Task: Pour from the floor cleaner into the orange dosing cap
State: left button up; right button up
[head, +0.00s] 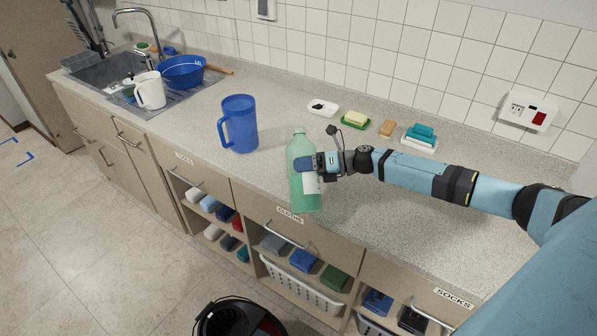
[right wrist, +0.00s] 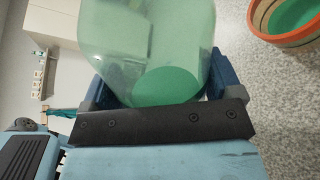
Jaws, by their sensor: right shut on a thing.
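The floor cleaner is a translucent green bottle (head: 303,196) with a pale label, roughly upright over the front part of the counter. My right gripper (head: 311,164) is shut around its middle, coming from the right. In the right wrist view the bottle (right wrist: 165,40) fills the space between the fingers (right wrist: 160,92), with green liquid inside. The orange dosing cap (right wrist: 257,20) stands on the counter beside the bottle in that view, with green inside it. The cap does not show in the head view, probably hidden by the bottle or gripper. My left gripper is not in view.
A blue jug (head: 240,125) stands left of the bottle. A white soap dish (head: 323,108), a yellow sponge (head: 355,119), an orange-brown bar (head: 387,128) and teal sponges (head: 421,133) lie along the wall. The sink (head: 108,72) is at far left. The counter front right is clear.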

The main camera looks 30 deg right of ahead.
jog(key=shift+w+d+r+n+b, duration=0.15)
jog(key=shift+w+r+n+b, duration=0.35)
jog(key=shift+n+b, duration=0.5)
jog(key=shift+r+n+t, duration=0.2)
jog(key=shift+n+t, duration=0.2)
jog(key=shift+t, duration=0.2)
jog(key=shift+r+n+b, duration=0.1)
jog(key=shift+n+b, duration=0.25)
jog(key=shift+n, duration=0.15)
jog(key=n+t+b, duration=0.1)
jog(key=n+b, duration=0.3)
jog(key=shift+y+b, duration=0.4)
jog(key=shift+r+n+b, duration=0.1)
jog(key=shift+n+b, duration=0.25)
jog(key=shift+n, duration=0.35)
jog(key=shift+w+d, duration=0.1)
